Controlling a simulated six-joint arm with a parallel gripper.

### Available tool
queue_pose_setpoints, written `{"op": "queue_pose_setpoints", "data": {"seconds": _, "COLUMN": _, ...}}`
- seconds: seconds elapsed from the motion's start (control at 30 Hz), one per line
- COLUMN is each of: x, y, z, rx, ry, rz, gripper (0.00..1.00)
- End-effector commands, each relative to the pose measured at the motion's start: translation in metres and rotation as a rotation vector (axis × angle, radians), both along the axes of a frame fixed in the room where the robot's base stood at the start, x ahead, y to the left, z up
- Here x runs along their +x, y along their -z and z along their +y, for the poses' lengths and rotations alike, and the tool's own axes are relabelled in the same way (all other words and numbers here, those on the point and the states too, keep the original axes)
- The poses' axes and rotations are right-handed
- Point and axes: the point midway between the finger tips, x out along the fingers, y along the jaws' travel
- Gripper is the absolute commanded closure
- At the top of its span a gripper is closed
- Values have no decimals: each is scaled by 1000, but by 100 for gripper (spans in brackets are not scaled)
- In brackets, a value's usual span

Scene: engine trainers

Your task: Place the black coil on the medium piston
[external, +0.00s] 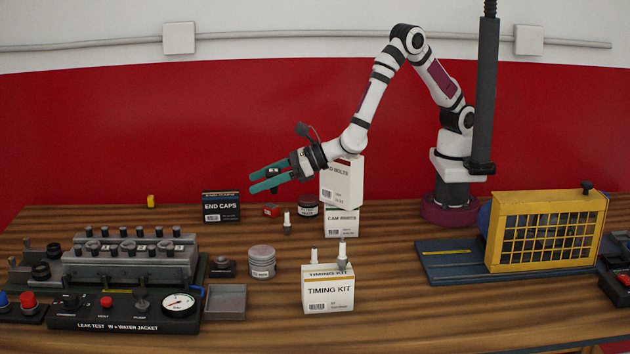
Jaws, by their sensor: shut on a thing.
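My gripper (267,180) has teal fingers and is held in the air left of the arm, above the table and pointing left. It is shut on a small dark thing, which looks like the black coil (274,172), mostly hidden between the fingers. A grey ringed cylinder (262,263), which looks like a piston, stands upright on the table below and in front of the gripper. A shorter dark cylinder (307,207) stands farther back beside the cartons. I cannot tell which of the two is the medium piston. Nothing rests on the grey cylinder.
A small red block (271,210) and a spark plug (287,222) stand near the END CAPS box (221,207). The TIMING KIT box (328,289) stands in front, an empty grey tray (226,302) left of it. A dark block (222,267) sits beside the engine trainer (130,258).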

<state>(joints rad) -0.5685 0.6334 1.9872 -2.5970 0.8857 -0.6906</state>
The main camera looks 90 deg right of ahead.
Motion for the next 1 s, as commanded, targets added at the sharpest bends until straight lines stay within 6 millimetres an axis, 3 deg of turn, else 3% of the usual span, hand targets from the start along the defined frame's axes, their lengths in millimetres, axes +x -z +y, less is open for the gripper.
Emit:
{"op": "queue_pose_setpoints", "data": {"seconds": 0.1, "x": 20, "y": -10, "z": -22, "rx": -5, "ry": 14, "rz": -1, "gripper": 95}}
{"op": "queue_pose_setpoints", "data": {"seconds": 0.17, "x": 24, "y": -9, "z": -22, "rx": -7, "ry": 14, "rz": 1, "gripper": 95}}
{"op": "queue_pose_setpoints", "data": {"seconds": 0.27, "x": 27, "y": 3, "z": -1, "rx": -7, "ry": 11, "rz": 2, "gripper": 95}}
{"op": "queue_pose_setpoints", "data": {"seconds": 0.5, "x": 30, "y": 47, "z": 70, "rx": -5, "ry": 13, "rz": 2, "gripper": 95}}
{"op": "queue_pose_setpoints", "data": {"seconds": 0.6, "x": 31, "y": 55, "z": 85, "rx": -5, "ry": 14, "rz": 0, "gripper": 95}}
{"op": "queue_pose_setpoints", "data": {"seconds": 0.83, "x": 31, "y": 94, "z": 89, "rx": -8, "ry": 16, "rz": 3, "gripper": 95}}
{"op": "queue_pose_setpoints", "data": {"seconds": 1.0, "x": 31, "y": 98, "z": 89, "rx": -5, "ry": 17, "rz": 1, "gripper": 95}}
